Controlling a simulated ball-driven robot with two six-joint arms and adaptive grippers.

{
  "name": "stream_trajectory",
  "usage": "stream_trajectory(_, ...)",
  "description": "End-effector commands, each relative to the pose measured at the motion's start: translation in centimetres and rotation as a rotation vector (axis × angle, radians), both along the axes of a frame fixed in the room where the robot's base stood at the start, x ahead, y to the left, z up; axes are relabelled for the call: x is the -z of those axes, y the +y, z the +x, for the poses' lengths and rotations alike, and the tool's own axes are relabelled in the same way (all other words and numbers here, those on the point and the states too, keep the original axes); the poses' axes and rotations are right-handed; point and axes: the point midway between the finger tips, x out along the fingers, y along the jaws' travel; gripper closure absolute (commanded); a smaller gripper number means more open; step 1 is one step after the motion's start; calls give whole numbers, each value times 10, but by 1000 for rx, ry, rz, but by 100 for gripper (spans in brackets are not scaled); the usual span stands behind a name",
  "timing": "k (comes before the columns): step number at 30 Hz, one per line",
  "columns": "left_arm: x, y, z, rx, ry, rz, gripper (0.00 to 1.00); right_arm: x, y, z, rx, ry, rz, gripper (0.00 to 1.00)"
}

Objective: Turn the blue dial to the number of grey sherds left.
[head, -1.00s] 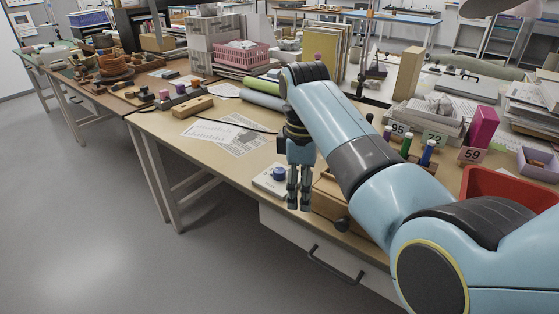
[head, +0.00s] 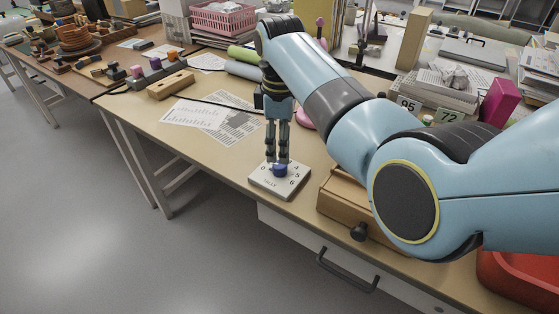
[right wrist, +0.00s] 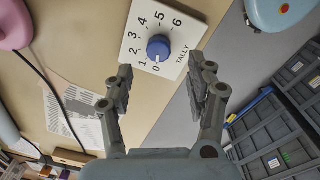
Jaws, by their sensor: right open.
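The blue dial (head: 280,169) sits on a white square plate (head: 264,182) near the table's front edge. The right wrist view shows the blue dial (right wrist: 158,48) on its plate (right wrist: 188,30), with numbers 0 to 6 and the word TALLY. A small pale mark on the dial seems to face 0. My right gripper (head: 277,159) points down just above the dial, its fingers apart. In the right wrist view the open fingertips (right wrist: 160,82) stand short of the dial, with nothing between them. I cannot make out any grey sherds. My left gripper is out of view.
A wooden box (head: 340,201) with a dark knob stands right of the plate. A red tray (head: 510,275) is at the lower right. Number cards 95 (head: 408,104) and 72 (head: 449,116) stand behind my arm. Printed sheets (head: 205,115) lie left of the gripper.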

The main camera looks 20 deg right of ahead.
Motion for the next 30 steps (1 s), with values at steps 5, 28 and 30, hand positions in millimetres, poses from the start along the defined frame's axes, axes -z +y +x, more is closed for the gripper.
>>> stream_trajectory(5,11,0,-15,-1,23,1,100,38,-1,0,1,2,0,44)
stream_trajectory(28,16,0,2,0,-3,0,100,63,-1,2,1,0,1,73)
stream_trajectory(30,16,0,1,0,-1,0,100,63,-1,2,0,0,1,82)
